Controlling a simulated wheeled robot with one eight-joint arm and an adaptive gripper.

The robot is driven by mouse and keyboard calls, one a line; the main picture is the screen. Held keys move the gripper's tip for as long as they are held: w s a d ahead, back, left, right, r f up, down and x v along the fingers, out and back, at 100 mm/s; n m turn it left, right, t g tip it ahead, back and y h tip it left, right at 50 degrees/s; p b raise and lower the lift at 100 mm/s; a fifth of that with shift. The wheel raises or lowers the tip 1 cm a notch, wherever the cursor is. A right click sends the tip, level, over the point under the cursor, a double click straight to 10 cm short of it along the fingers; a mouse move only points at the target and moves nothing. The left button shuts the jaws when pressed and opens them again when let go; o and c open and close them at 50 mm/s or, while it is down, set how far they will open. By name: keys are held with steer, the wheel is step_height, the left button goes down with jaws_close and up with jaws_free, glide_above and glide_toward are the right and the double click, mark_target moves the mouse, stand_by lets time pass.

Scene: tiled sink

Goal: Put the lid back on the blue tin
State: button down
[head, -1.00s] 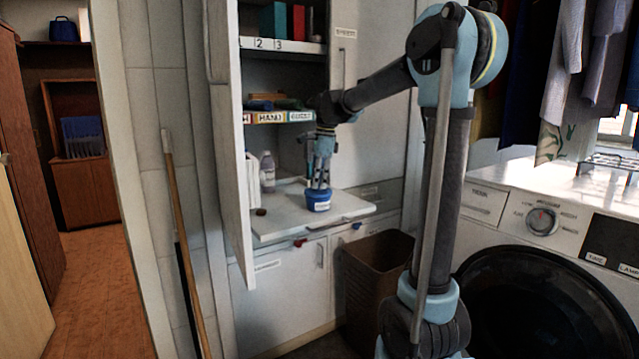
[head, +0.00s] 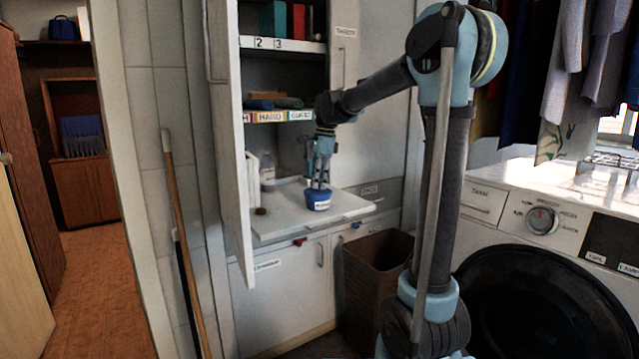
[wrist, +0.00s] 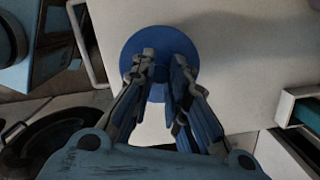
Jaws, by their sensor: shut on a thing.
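The blue tin (head: 318,204), with a white label on its front, stands upright on the white pull-out shelf (head: 350,207) in the cabinet. My gripper (head: 318,187) points down from above and its fingertips are right at the tin's top. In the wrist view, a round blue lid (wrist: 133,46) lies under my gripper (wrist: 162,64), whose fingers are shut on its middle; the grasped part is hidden. The lid covers the tin from above. Whether it is fully seated or slightly raised, I cannot tell.
A small brown-red object (head: 261,211) and a whitish bottle (head: 267,178) are on the left of the shelf. The open cabinet door (head: 236,160) is at the left. A brown bin (head: 372,265) stands below right. The shelf right of the tin is clear.

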steer(key=c, duration=1.5)
jaws_free()
steer(key=o, duration=0.5)
steer(key=shift+r, duration=0.1)
steer(key=shift+r, duration=3.45)
